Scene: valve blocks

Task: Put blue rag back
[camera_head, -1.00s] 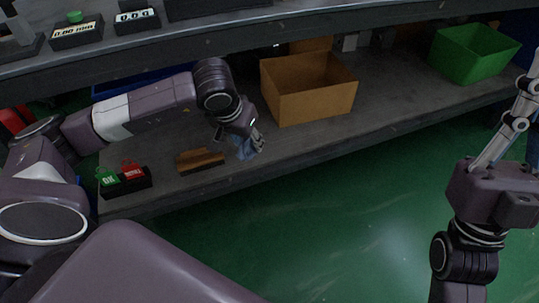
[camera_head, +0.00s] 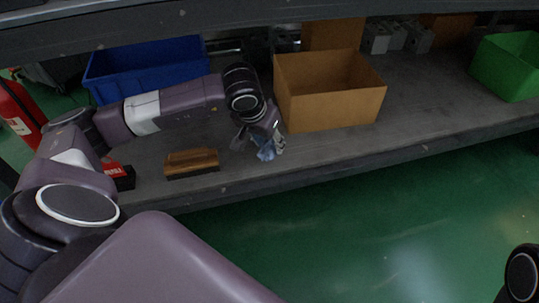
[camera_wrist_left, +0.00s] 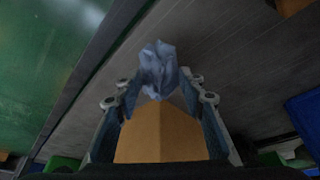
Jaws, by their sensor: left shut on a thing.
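The blue rag (camera_head: 266,154) is a crumpled cloth at the shelf's front, between the wooden brush and the cardboard box. My left gripper (camera_head: 258,142) points down and is shut on it. In the left wrist view the rag (camera_wrist_left: 158,66) sits between the fingertips (camera_wrist_left: 156,88). I cannot tell whether the rag touches the shelf. My right gripper is out of view.
The lower shelf (camera_head: 235,185) holds a wooden brush (camera_head: 192,161) left of the rag, an open cardboard box (camera_head: 332,105) to its right, a blue bin (camera_head: 150,65) behind my left arm and a green bin (camera_head: 510,70) far right. The shelf's upper board (camera_head: 230,15) overhangs.

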